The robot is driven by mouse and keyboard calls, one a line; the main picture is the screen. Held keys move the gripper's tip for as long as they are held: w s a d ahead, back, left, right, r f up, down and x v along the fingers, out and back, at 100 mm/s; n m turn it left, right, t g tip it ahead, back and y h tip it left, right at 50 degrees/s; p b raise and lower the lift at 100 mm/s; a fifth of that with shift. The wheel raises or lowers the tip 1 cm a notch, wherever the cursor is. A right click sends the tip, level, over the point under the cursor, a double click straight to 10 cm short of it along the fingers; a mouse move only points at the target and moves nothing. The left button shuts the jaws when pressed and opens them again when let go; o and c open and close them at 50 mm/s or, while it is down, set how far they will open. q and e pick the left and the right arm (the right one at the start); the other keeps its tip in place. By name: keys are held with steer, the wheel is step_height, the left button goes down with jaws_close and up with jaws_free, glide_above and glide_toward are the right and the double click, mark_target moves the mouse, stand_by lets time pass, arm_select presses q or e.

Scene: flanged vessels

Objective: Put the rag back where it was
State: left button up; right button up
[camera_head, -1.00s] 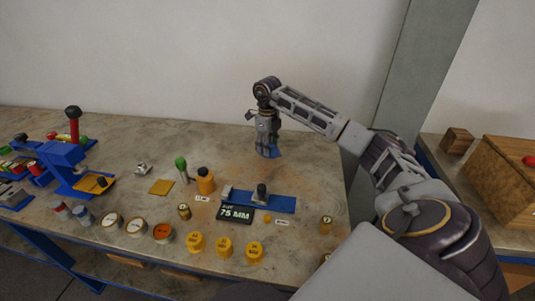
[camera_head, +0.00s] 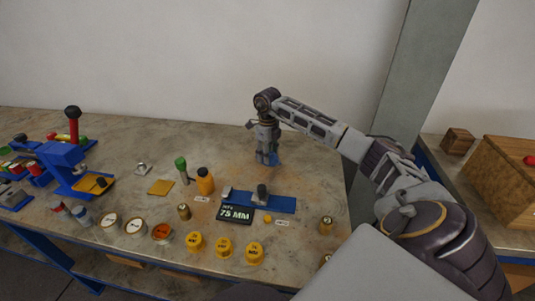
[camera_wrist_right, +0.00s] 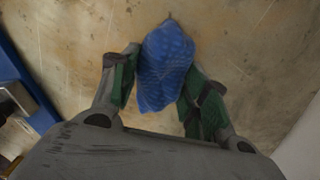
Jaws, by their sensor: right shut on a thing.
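My right gripper (camera_head: 267,158) is over the back part of the table, behind the blue-based gauge. The blue rag (camera_wrist_right: 166,66) is between its two green-padded fingers in the right wrist view, and the gripper is shut on it. In the head view a bit of the blue rag (camera_head: 274,159) shows at the fingertips, low over the tabletop. I cannot tell whether the rag touches the table. My left gripper is not in view.
The blue-based gauge (camera_head: 283,204) with a display reading 75 MM (camera_head: 235,214) stands in front of the gripper. An orange bottle (camera_head: 205,181) and a green-topped bottle (camera_head: 182,169) stand to its left. Yellow caps (camera_head: 225,248) are at the front. The tabletop around the gripper is bare.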

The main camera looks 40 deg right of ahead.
steer(key=shift+f, duration=0.1)
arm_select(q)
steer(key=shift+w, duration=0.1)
arm_select(e)
steer(key=o, duration=1)
steer(key=shift+r, duration=0.8)
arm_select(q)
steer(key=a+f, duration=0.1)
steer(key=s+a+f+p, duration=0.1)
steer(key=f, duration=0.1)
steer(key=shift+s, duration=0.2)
arm_select(e)
step_height(320, 180, up, 11)
steer(key=shift+f, duration=0.15)
